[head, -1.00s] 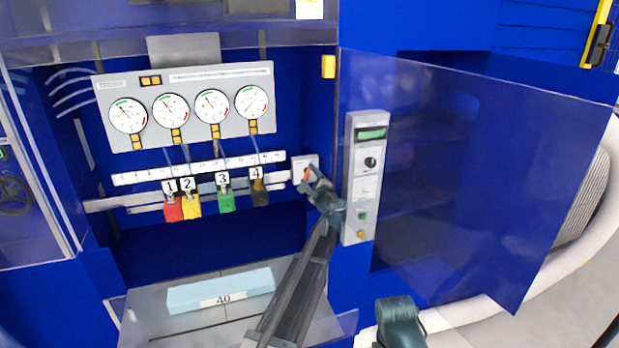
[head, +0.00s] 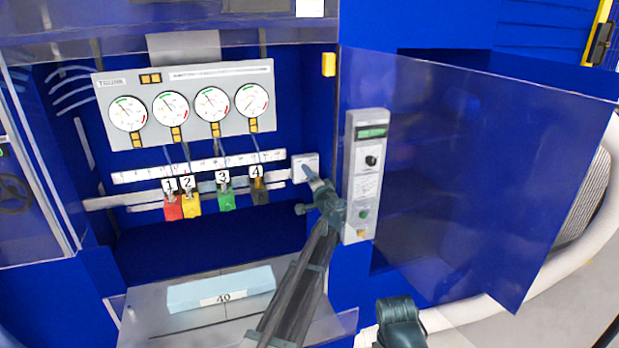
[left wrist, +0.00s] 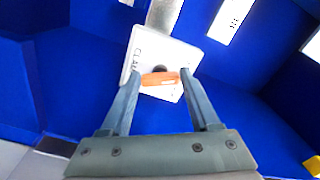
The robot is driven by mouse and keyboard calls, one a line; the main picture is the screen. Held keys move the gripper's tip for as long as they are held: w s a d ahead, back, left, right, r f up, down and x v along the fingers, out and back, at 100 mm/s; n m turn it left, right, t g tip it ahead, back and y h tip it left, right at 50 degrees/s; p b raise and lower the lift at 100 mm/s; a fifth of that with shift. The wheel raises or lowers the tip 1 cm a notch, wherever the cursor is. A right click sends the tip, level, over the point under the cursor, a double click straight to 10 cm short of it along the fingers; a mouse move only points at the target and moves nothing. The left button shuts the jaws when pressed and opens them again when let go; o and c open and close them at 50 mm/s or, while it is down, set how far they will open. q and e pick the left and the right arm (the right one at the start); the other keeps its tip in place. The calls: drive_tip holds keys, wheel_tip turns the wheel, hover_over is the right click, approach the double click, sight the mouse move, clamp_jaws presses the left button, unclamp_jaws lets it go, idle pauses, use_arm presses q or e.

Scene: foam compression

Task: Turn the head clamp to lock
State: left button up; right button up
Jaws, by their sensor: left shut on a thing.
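The head clamp is a small white plate (head: 299,162) with an orange handle, on the cabinet's inner back wall right of the numbered valves. In the left wrist view the plate (left wrist: 182,52) carries lettering starting "CLA", and the orange handle (left wrist: 160,79) lies crosswise to that lettering. My left gripper (left wrist: 160,77) is shut on the handle, one fingertip at each end. In the head view my left gripper (head: 308,172) covers the handle, so its angle is hidden there.
A light blue foam block (head: 180,297) marked 40 lies below.

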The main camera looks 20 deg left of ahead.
use_arm(q)
drive_tip(key=n, duration=0.3)
drive_tip(key=shift+d+f, duration=0.1)
drive_tip(key=shift+n, duration=0.5)
drive_tip(key=o, duration=1.4)
drive_tip(key=shift+c, duration=0.2)
drive_tip(key=shift+s, duration=0.1)
drive_tip(key=v, duration=1.3)
drive_tip(key=shift+s+d, duration=0.25)
